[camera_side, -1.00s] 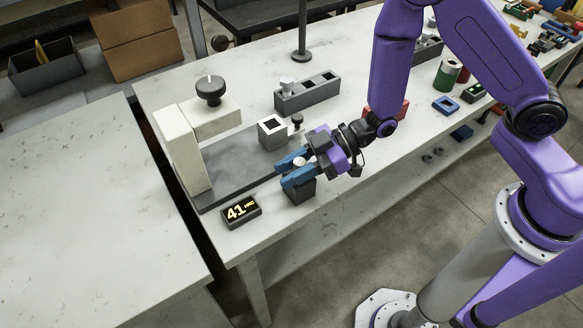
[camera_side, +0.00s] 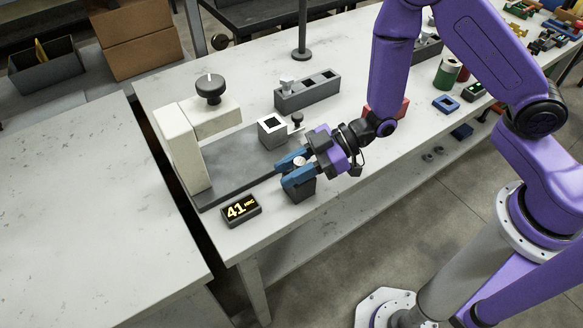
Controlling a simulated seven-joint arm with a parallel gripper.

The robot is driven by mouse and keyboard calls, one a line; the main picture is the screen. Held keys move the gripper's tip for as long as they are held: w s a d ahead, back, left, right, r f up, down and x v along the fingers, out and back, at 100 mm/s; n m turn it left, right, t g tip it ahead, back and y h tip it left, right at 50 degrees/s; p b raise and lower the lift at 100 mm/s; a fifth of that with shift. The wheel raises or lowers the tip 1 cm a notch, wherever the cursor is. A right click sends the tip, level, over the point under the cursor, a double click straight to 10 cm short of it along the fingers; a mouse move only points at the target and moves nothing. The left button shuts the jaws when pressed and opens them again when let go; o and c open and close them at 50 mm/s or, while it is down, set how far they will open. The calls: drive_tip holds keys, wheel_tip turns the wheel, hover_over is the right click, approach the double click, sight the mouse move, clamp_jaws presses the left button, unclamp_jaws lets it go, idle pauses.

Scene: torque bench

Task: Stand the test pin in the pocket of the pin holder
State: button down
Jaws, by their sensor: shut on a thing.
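My gripper (camera_side: 292,171) has blue fingers and reaches in from the right, low over the front edge of the bench. It is shut on the test pin (camera_side: 299,161), of which only a pale round top shows between the fingers. A dark square block (camera_side: 301,191), which looks like the pin holder, stands directly below the fingers. The fingers hide its top and pocket, and the lower part of the pin. I cannot tell whether the pin is inside the pocket or just above it.
A pale tester with a dark knob (camera_side: 210,89) stands on a grey base at left. Nearby are a grey block with a square opening (camera_side: 272,131) and a long slotted block (camera_side: 307,92).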

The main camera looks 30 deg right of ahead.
idle(0.3)
drive_tip(key=c, duration=0.8)
unclamp_jaws()
drive_tip(key=shift+o, duration=0.2)
drive_tip(key=v, duration=1.7)
drive_tip(key=shift+d, duration=0.15)
